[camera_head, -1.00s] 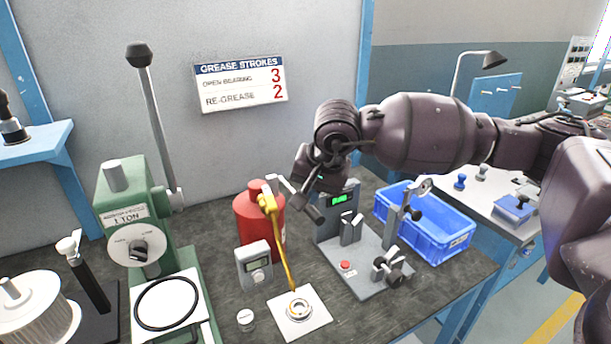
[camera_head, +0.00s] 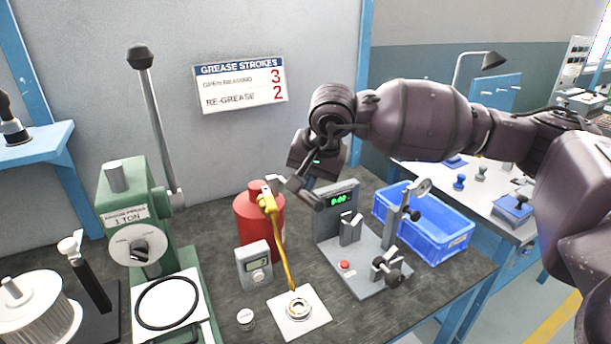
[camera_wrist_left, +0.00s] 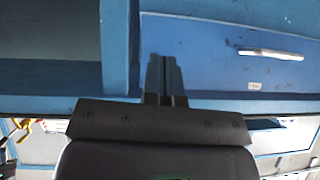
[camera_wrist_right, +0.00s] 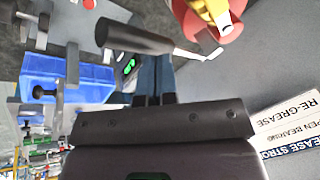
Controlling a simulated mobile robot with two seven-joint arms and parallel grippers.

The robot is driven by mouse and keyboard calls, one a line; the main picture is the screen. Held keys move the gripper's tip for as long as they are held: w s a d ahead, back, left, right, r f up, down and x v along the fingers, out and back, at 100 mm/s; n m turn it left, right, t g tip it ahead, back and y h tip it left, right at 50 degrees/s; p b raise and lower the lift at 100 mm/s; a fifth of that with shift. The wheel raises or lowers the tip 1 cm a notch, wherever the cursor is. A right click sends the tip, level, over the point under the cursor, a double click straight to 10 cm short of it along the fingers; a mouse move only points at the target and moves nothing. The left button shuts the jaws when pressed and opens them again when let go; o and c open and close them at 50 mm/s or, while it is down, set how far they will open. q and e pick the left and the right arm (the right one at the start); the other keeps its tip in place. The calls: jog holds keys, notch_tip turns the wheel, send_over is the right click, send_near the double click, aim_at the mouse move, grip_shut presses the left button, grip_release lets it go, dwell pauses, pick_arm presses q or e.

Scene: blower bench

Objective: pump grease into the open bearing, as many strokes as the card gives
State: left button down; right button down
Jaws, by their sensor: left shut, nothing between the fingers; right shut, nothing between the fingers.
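The wall card (camera_head: 240,84) reads open bearing 3, re-grease 2. The open bearing (camera_head: 298,308) lies on a white square on the bench. The red grease pump (camera_head: 252,222) stands behind it, its yellow spout (camera_head: 284,262) reaching down to the bearing. The pump's lever has a dark grip (camera_wrist_right: 130,38), seen close in the right wrist view beside my right gripper (camera_wrist_right: 155,75). That gripper is shut and empty; I cannot tell whether it touches the grip. My left gripper (camera_wrist_left: 162,78) is shut and empty in the left wrist view, facing a blue drawer (camera_wrist_left: 230,60).
A grey fixture with a green display (camera_head: 343,197) stands right of the pump, beside a blue bin (camera_head: 440,235). A small grey meter (camera_head: 255,268) stands in front of the pump. A green press (camera_head: 140,200) with a tall lever is at left.

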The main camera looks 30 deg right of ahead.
jog(key=shift+w+r, duration=0.35)
jog(key=shift+r, duration=0.45)
jog(key=shift+w+r+p, duration=0.15)
jog(key=shift+w+r, duration=0.15)
jog(key=shift+r, duration=0.25)
jog(key=shift+w+r+p, duration=0.15)
jog(key=shift+w+r, duration=0.1)
jog(key=shift+r, duration=0.3)
jog(key=shift+w+r, duration=0.15)
jog(key=shift+r, duration=0.1)
pick_arm(q)
jog(key=shift+r, duration=0.4)
pick_arm(e)
jog(key=shift+d+r, duration=0.1)
